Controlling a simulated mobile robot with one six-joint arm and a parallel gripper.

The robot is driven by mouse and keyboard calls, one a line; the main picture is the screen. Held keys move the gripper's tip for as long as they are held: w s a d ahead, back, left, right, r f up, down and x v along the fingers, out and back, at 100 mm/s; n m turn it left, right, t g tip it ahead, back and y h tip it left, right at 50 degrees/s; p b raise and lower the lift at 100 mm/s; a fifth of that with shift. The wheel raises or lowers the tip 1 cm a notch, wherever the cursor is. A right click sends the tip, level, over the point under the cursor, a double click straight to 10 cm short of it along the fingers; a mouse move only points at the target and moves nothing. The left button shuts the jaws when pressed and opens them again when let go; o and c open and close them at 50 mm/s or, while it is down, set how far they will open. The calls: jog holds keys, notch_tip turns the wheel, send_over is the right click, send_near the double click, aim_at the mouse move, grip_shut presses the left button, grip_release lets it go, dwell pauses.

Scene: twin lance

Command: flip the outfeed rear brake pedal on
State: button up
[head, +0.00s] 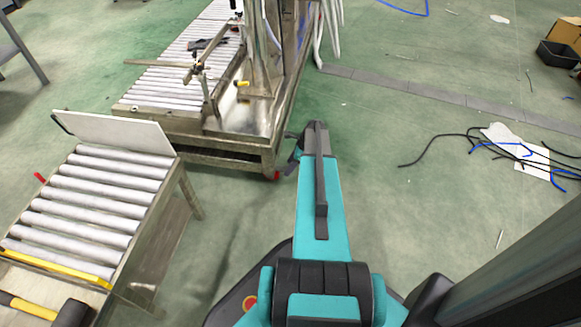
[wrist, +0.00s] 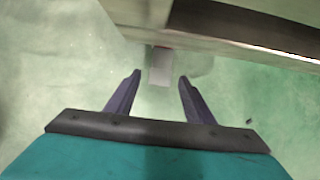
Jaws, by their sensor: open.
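My gripper (wrist: 160,77) is open in the wrist view, with its two dark fingers apart and nothing held between them. A small pale grey block with a reddish top edge, which looks like the brake pedal (wrist: 158,68), shows between and just beyond the fingertips, below the metal frame edge. I cannot tell whether the fingers touch it or how it is set. In the head view a small red part (head: 277,176) shows low at the near corner of the roller conveyor frame (head: 232,147). My gripper (head: 291,152) is beside that corner, partly hidden by my arm.
A shorter roller table (head: 85,205) with an upright white board (head: 118,132) stands at left. A mallet (head: 70,312) lies at its near end. Loose black and blue cables (head: 480,140) lie on the floor at right. Floor right of my arm is mostly clear.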

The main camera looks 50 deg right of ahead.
dwell(0.3)
jog(key=c, duration=1)
jog(key=shift+f, duration=0.1)
jog(key=shift+c, duration=0.2)
jog(key=shift+s+d+f+p, duration=0.1)
jog(key=shift+d+p, duration=0.05)
jog(key=shift+p, duration=0.2)
jog(key=shift+s+d+f+t+y+p, duration=0.1)
jog(key=shift+f+t+y+p, duration=0.35)
jog(key=shift+t+p, duration=0.25)
jog(key=shift+s+d+f+t+y+p, duration=0.1)
jog(key=shift+f+t+y+p, duration=0.35)
jog(key=shift+t, duration=0.35)
jog(key=shift+a+f+t+y+p, duration=0.1)
jog(key=shift+f+t+y+p, duration=0.6)
jog(key=shift+t, duration=0.4)
jog(key=shift+f, duration=0.1)
